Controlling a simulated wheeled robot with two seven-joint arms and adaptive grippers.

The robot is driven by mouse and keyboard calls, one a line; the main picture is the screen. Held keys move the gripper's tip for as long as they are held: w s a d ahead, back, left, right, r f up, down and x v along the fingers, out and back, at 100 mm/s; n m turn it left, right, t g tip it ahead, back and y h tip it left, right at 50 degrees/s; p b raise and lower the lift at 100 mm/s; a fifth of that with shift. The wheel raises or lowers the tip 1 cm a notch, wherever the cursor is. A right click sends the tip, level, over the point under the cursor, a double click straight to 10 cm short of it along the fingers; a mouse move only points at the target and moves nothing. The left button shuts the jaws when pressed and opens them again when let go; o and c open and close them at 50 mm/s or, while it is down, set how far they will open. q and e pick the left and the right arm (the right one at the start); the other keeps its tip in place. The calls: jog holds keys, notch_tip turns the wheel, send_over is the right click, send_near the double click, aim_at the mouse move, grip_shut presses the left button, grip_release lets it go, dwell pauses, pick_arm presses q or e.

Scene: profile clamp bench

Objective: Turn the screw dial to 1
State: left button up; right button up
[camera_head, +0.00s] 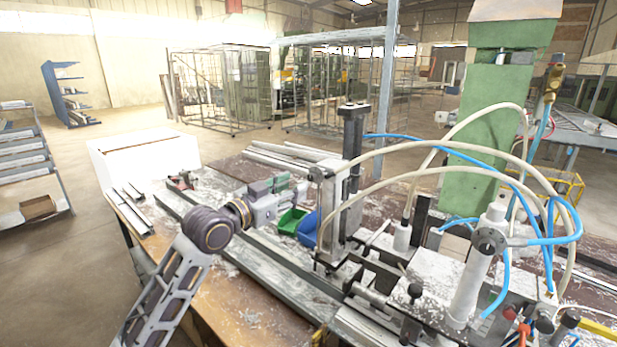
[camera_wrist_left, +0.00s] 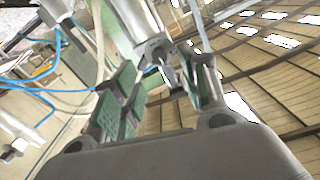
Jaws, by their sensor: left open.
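My left gripper (camera_head: 287,192) reaches in from the left over the bench, its green-padded fingers pointing right toward the upright clamp (camera_head: 340,205). The screw dial (camera_head: 317,173) appears to be the small pale knob on the left side of this clamp, just beyond the fingertips. In the left wrist view, the fingers of my left gripper (camera_wrist_left: 165,92) are spread apart. A dark screw end (camera_wrist_left: 168,74) shows in the gap between them, and I cannot tell whether they touch it. The dial's markings are too small to read. My right gripper is not in view.
Blue and cream hoses (camera_head: 450,147) arch over the right of the bench. A pale metal rail (camera_head: 285,262) runs below the gripper. Metal profiles (camera_head: 285,157) lie behind.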

aim_at(310, 179)
pick_arm(q)
jog(key=shift+p+x, duration=0.95)
jog(key=shift+x, duration=2.65)
grip_shut()
